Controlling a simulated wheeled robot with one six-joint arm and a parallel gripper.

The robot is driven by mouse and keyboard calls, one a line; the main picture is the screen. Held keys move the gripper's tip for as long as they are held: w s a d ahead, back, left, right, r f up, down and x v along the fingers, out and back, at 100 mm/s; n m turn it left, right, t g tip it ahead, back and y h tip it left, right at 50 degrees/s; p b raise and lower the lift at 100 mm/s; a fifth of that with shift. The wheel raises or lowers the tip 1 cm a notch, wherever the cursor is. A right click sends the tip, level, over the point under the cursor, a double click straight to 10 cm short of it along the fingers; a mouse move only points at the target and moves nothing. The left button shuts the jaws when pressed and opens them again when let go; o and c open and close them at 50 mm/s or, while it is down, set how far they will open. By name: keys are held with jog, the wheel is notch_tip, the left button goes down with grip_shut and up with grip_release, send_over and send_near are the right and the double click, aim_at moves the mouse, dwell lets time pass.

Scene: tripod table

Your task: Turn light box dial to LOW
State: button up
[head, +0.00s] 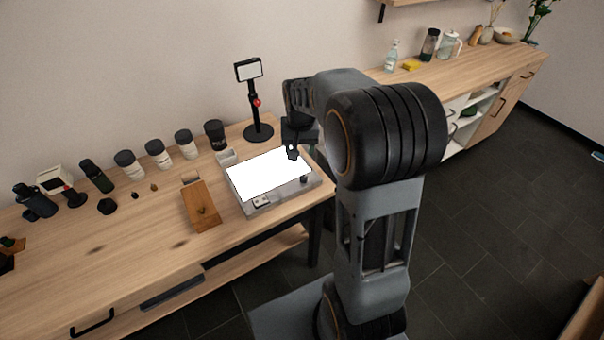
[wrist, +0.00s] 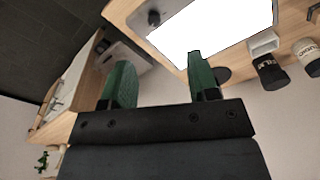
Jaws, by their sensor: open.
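The light box (head: 283,195) lies on the wooden table in the head view, its top panel glowing bright white. A small dark dial (head: 304,179) sits on its grey rim at the right front corner. In the wrist view the dial (wrist: 153,18) shows as a dark round knob beside the lit panel; its setting is too small to read. My gripper (head: 291,153) is over the far right part of the light box in the head view. Its green fingers (wrist: 161,78) are apart with nothing between them in the wrist view, and the dial is beyond the fingertips.
A black stand with a small screen (head: 249,70) rises behind the light box. A wooden board (head: 200,208) lies left of it. Several jars, including a black one (head: 215,134), line the wall side. A small light tray (head: 228,158) stands close behind the box.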

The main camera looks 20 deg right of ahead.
jog(key=m+g, duration=0.1)
jog(key=m, duration=0.1)
send_over(304, 177)
notch_tip(304, 177, down, 6)
notch_tip(304, 177, down, 13)
jog(key=shift+p, duration=1.2)
jog(key=c, duration=0.9)
jog(key=shift+n, duration=0.3)
jog(key=shift+c, duration=0.2)
jog(key=shift+w, duration=0.1)
